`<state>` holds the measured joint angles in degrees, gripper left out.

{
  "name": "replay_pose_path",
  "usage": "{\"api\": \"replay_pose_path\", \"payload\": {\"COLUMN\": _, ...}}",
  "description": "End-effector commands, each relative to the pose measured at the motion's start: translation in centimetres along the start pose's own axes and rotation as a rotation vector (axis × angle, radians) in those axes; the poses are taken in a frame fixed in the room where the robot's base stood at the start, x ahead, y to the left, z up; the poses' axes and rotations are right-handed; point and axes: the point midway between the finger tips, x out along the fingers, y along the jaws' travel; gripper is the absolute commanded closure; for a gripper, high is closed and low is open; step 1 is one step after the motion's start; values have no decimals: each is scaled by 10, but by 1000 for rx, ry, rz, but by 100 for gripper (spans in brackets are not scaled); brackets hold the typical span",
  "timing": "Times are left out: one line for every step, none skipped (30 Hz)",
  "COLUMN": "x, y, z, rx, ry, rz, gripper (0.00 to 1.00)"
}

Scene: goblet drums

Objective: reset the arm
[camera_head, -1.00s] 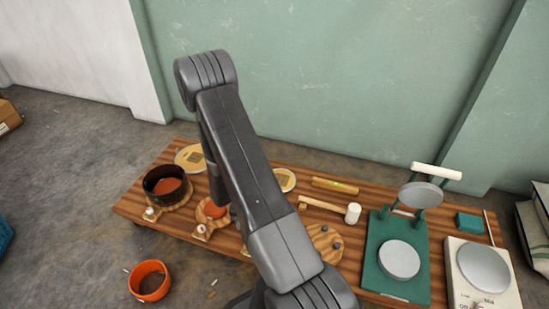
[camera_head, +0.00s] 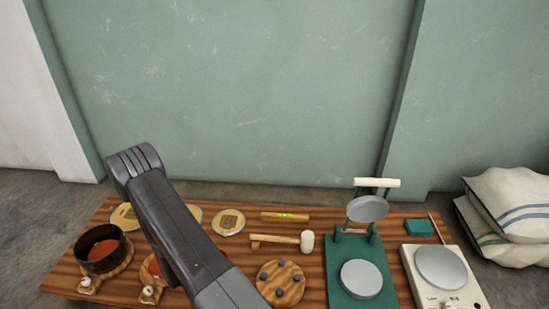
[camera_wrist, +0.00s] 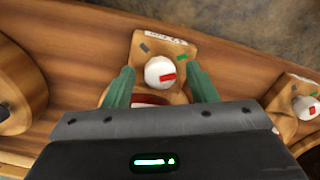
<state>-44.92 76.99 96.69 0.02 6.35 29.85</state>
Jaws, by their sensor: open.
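My gripper (camera_wrist: 161,74) shows in the wrist view as two green fingers standing apart. A white knob (camera_wrist: 157,68) with a red mark, on a wooden base (camera_wrist: 180,50), appears between them; I cannot tell the height gap. An orange-red rounded part shows partly behind the gripper body. In the head view my dark grey arm rises from the bottom and bends at the upper left; the gripper itself is hidden there.
The wooden table (camera_head: 320,218) holds a black pot (camera_head: 103,250), a mallet (camera_head: 306,242), a round wooden board (camera_head: 281,284), a green press (camera_head: 338,290) and a white scale (camera_head: 468,290). Sacks (camera_head: 510,200) lie at the right. The wall (camera_head: 250,90) stands behind.

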Motion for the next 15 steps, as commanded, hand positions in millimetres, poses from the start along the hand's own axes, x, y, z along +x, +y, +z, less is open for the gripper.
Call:
{"api": "replay_pose_path", "payload": {"x": -1, "y": 0, "z": 0, "rx": -1, "ry": 0, "rz": 0, "gripper": 48}}
{"api": "replay_pose_path", "payload": {"x": -1, "y": 0, "z": 0, "rx": -1, "ry": 0, "rz": 0, "gripper": 48}}
{"api": "replay_pose_path", "payload": {"x": -1, "y": 0, "z": 0, "rx": -1, "ry": 0, "rz": 0, "gripper": 48}}
{"api": "replay_pose_path", "payload": {"x": -1, "y": 0, "z": 0, "rx": -1, "ry": 0, "rz": 0, "gripper": 48}}
{"api": "replay_pose_path", "payload": {"x": -1, "y": 0, "z": 0, "rx": -1, "ry": 0, "rz": 0, "gripper": 48}}
{"api": "replay_pose_path", "payload": {"x": -1, "y": 0, "z": 0, "rx": -1, "ry": 0, "rz": 0, "gripper": 48}}
{"api": "replay_pose_path", "payload": {"x": -1, "y": 0, "z": 0, "rx": -1, "ry": 0, "rz": 0, "gripper": 48}}
{"api": "replay_pose_path", "payload": {"x": -1, "y": 0, "z": 0, "rx": 0, "ry": 0, "rz": 0, "gripper": 48}}
{"api": "replay_pose_path", "payload": {"x": -3, "y": 0, "z": 0, "rx": 2, "ry": 1, "rz": 0, "gripper": 48}}
{"api": "replay_pose_path", "payload": {"x": -5, "y": 0, "z": 0, "rx": 4, "ry": 1, "rz": -1, "gripper": 48}}
{"api": "replay_pose_path", "payload": {"x": -7, "y": 0, "z": -1, "rx": 7, "ry": 2, "rz": -1, "gripper": 48}}
{"api": "replay_pose_path", "payload": {"x": -11, "y": 0, "z": -1, "rx": 10, "ry": 2, "rz": -1, "gripper": 48}}
{"api": "replay_pose_path", "payload": {"x": -15, "y": 0, "z": -1, "rx": 10, "ry": 2, "rz": -1, "gripper": 48}}
{"api": "replay_pose_path", "payload": {"x": -20, "y": 0, "z": -1, "rx": 10, "ry": 2, "rz": -1, "gripper": 48}}
{"api": "replay_pose_path", "payload": {"x": -26, "y": 0, "z": -1, "rx": 10, "ry": 2, "rz": -1, "gripper": 48}}
